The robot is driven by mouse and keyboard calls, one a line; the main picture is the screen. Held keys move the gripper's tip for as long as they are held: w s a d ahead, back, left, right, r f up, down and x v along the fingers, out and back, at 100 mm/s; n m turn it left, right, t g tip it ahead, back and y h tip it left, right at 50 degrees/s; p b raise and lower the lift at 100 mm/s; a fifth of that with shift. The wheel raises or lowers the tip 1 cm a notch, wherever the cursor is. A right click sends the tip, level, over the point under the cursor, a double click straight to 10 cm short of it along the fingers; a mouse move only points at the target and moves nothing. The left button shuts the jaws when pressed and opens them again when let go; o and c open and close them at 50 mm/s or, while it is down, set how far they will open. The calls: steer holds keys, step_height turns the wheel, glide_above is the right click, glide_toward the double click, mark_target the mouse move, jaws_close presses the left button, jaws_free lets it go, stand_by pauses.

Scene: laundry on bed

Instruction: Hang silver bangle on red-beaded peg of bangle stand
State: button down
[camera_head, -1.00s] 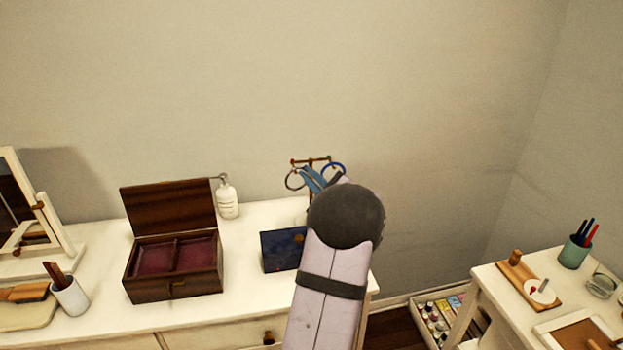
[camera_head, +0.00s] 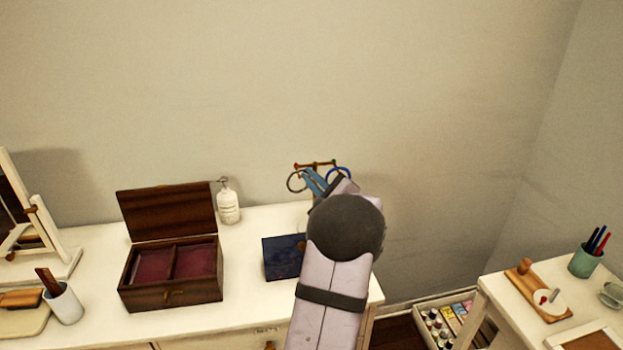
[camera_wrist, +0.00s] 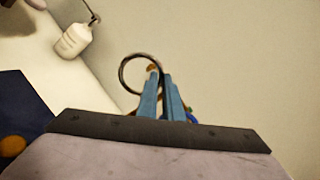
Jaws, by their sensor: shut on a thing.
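The bangle stand (camera_head: 318,164) is at the back right of the white dresser, with a brown crossbar and a reddish bead (camera_head: 296,166) at its left end. My gripper (camera_head: 314,179), with blue fingers, is shut on the silver bangle (camera_head: 288,182), just below that left end. In the wrist view the bangle (camera_wrist: 121,75) stands upright as a ring at the fingertips (camera_wrist: 160,82). An orange-brown tip (camera_wrist: 153,68) shows at the ring's right inside edge; whether it passes through cannot be told. My arm hides the stand's lower part.
A blue bangle (camera_head: 348,172) is on the crossbar's right side, close to my gripper. A dark blue box (camera_head: 282,258), an open wooden jewelry box (camera_head: 170,295) and a white pump bottle (camera_head: 229,206) stand to the left. The wall is behind the stand.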

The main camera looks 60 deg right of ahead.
steer(key=shift+w+a+r, duration=0.1)
steer(key=shift+r, duration=0.05)
steer(key=c, duration=1.8)
jaws_free()
steer(key=shift+c, duration=0.2)
steer(key=shift+a+f, duration=0.1)
steer(key=shift+f, duration=0.15)
steer(key=b+v, duration=0.3)
steer(key=v, duration=0.4)
steer(key=shift+s+r, duration=0.2)
steer(key=shift+s, duration=0.15)
